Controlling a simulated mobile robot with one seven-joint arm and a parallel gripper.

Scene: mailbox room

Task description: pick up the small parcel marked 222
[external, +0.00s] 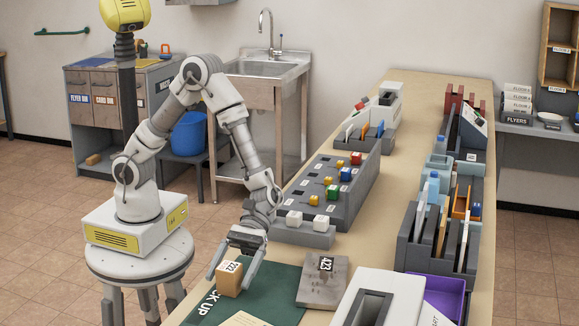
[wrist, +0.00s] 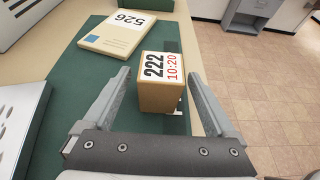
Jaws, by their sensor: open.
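The small parcel marked 222 (wrist: 160,92) is a brown box with a white label reading 222 and 10:20. In the external view the parcel (external: 229,278) stands on the green mat (external: 273,286) at the near end of the counter. My gripper (wrist: 161,80) is open, with one finger on each side of the parcel in the wrist view. Gaps show between the fingers and the box. In the external view my gripper (external: 234,279) is low over the mat at the parcel, and the arm reaches down from above.
A flat parcel marked 526 (wrist: 117,34) lies farther along the mat. A grey item marked 423 (external: 325,281) lies at the mat's right edge. A white slotted box (external: 378,298) and a grey sorting rack (external: 335,188) stand on the counter. The counter edge runs close beside the parcel.

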